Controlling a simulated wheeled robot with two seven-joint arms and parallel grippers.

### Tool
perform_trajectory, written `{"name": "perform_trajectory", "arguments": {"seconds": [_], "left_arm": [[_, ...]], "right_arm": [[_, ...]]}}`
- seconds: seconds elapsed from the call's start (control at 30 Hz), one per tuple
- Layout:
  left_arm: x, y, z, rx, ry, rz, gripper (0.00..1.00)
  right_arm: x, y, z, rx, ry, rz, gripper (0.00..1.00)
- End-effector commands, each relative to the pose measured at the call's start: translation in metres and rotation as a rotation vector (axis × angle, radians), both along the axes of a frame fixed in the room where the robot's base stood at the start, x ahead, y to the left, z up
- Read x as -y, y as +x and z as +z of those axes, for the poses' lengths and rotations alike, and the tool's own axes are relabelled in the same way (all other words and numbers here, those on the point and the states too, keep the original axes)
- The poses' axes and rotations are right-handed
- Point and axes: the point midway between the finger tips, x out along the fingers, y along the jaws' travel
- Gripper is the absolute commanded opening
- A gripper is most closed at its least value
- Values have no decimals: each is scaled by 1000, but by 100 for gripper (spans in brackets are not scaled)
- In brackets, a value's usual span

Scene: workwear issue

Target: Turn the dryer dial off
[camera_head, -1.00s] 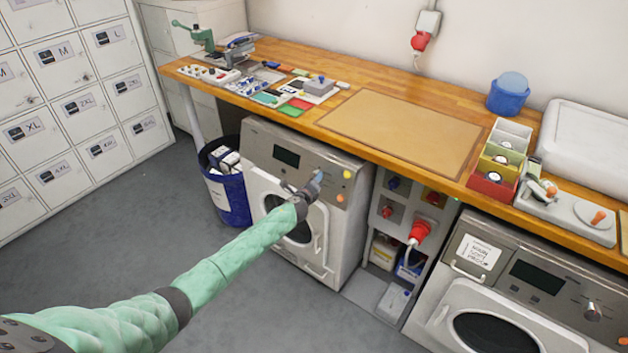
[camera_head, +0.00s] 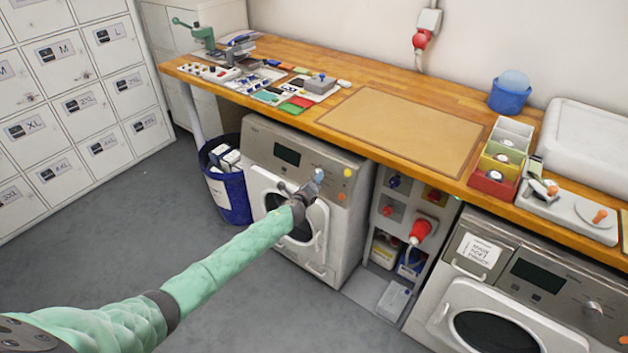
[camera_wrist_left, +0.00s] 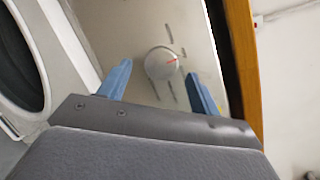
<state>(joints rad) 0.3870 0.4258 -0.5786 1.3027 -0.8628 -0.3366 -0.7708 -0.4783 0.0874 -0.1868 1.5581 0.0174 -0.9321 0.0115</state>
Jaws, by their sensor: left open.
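The dryer (camera_head: 338,215) under the left part of the bench has a dark display (camera_head: 287,155) and a front control panel. My left gripper (camera_head: 317,178) is at the panel. In the left wrist view its two blue fingers (camera_wrist_left: 158,85) are open, one on each side of the dial, with gaps to it. In the head view the gripper hides the dial. My right gripper is not in view.
The wooden bench edge (camera_head: 400,164) overhangs above. A red plug (camera_head: 420,230) is to the right, a blue bin (camera_head: 228,195) to the left.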

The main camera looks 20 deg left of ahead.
Motion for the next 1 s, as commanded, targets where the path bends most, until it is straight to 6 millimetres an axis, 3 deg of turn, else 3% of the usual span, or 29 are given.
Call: {"name": "perform_trajectory", "arguments": {"seconds": [0.2, 0.4, 1.0], "left_arm": [[-2, -33, 4, 0, 1, 0, 64], [-3, -49, 7, 1, 0, 1, 64], [-3, -51, 9, 0, -13, 3, 64]], "right_arm": [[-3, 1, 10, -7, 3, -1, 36], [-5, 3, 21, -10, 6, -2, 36], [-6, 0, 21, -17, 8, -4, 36]]}}
